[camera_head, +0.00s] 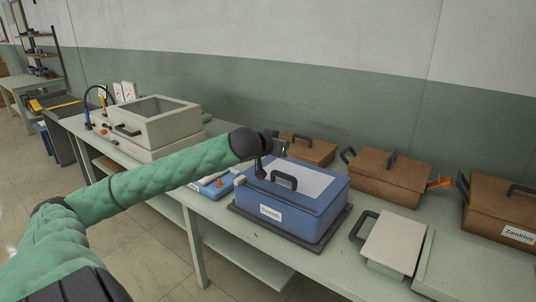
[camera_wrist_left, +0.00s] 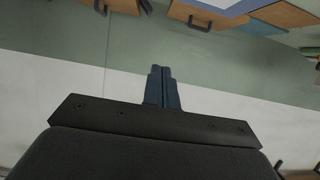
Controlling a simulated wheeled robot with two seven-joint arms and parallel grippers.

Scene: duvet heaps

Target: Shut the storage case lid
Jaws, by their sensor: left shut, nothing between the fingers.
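The blue storage case (camera_head: 299,213) stands on a dark mat on the bench, in the middle right of the head view. Its lid (camera_head: 312,180) lies flat on top, with a pale panel and a black handle; no gap shows between lid and body. My left gripper (camera_head: 260,172) is at the lid's back left edge, fingers pointing down; I cannot tell whether it touches the lid. In the left wrist view its fingers (camera_wrist_left: 162,72) are together with nothing between them. My right gripper is in neither view.
Brown cases (camera_head: 388,177) stand behind and to the right of the blue case. A pale flat-topped box (camera_head: 394,243) is at its right. A grey case with a window (camera_head: 155,124) stands on the bench at the left. The green wall is close behind.

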